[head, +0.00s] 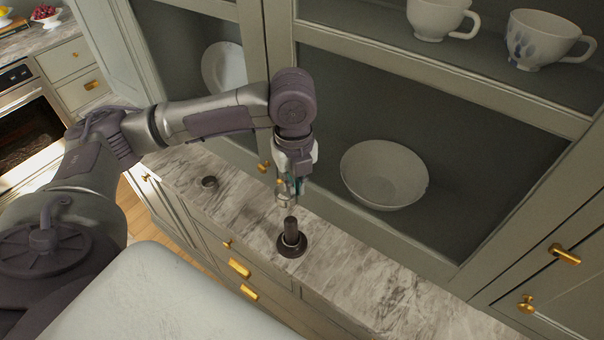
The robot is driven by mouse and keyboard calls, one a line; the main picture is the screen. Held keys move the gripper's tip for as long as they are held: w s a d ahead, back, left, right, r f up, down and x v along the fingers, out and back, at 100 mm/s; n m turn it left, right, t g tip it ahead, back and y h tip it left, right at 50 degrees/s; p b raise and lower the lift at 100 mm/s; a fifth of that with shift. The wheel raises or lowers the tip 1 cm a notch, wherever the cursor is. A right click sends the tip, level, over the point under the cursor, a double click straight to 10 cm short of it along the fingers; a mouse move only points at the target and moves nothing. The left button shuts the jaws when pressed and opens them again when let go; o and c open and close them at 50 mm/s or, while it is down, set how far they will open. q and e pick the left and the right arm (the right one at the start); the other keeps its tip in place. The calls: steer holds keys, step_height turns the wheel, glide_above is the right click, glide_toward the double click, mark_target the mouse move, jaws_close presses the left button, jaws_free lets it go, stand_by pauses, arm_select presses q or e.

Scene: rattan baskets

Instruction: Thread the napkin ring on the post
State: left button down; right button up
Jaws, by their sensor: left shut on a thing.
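A dark upright post (291,228) on a round dark base stands on the marble counter. A thin pale band shows around its lower part; I cannot tell whether it is a separate ring. My left gripper (287,192) points down just above the post's top and slightly to its left. It is shut on a small, pale metallic thing, seemingly the napkin ring (286,203), partly hidden by the fingers. The held ring appears apart from the post, though the exact gap is hard to judge. My right gripper is not in view.
A small dark round piece (209,182) lies on the marble counter (375,290), left of the post. A cabinet behind holds a white bowl (384,174), a plate (224,66) and cups (541,39). The counter right of the post is clear.

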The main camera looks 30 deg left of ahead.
arm_select(q)
steer(key=shift+s+d, duration=0.1)
steer(key=shift+d, duration=0.2)
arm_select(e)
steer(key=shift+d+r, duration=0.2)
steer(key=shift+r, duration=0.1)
arm_select(q)
step_height(320, 180, down, 4)
steer(key=shift+d+r, duration=0.1)
steer(key=shift+r, duration=0.05)
steer(key=shift+f+b, duration=0.6)
steer(key=shift+f, duration=0.55)
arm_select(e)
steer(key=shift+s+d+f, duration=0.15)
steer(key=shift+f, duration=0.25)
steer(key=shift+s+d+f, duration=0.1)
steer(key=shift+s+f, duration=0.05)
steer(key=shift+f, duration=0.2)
arm_select(q)
steer(key=shift+r, duration=0.1)
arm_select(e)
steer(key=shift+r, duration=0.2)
arm_select(q)
steer(key=shift+p, duration=0.55)
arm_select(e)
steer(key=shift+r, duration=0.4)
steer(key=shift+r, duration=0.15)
